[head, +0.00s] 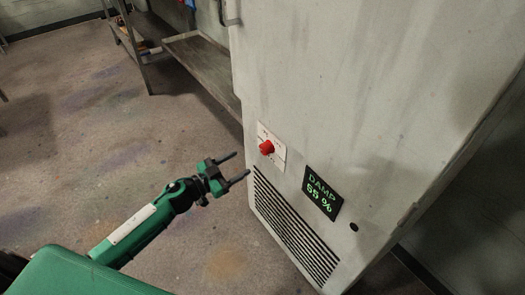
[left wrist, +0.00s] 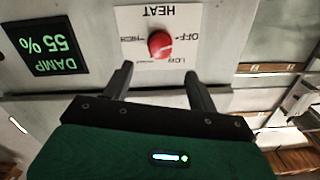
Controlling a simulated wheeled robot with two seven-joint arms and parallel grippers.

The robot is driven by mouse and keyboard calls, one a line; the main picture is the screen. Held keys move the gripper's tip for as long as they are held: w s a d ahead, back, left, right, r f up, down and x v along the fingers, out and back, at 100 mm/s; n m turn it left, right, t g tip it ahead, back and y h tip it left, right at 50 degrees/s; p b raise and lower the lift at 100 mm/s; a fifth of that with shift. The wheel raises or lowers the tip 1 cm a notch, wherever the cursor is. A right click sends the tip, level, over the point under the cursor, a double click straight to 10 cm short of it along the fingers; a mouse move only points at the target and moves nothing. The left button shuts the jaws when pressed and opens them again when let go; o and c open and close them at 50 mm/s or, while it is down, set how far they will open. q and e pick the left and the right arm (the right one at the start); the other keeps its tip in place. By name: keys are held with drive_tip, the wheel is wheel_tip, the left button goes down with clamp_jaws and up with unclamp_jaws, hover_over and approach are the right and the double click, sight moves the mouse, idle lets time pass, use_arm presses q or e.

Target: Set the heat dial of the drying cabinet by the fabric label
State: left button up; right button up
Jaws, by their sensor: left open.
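The drying cabinet (head: 350,90) is pale, tall and stained. Its red heat dial (head: 267,147) sits on a white plate low on the front. In the left wrist view the dial (left wrist: 161,44) and its plate appear upside down, with HEAT, OFF and LOW readable and the left word too small to read. I cannot tell the pointer's exact setting. My left gripper (head: 240,166) is open and empty, just short of the dial and apart from it. In the left wrist view its fingers (left wrist: 158,72) point toward the dial. No fabric label is visible. My right gripper is out of view.
A black display (head: 322,193) reading DAMP 55 % is right of the dial, above a slotted vent (head: 290,225). A metal shelf or bench (head: 205,68) stands at the back left of the cabinet. The floor at left is open.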

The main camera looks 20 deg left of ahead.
sight(262, 151)
use_arm(q)
drive_tip(key=x, duration=1)
drive_tip(key=c, duration=0.9)
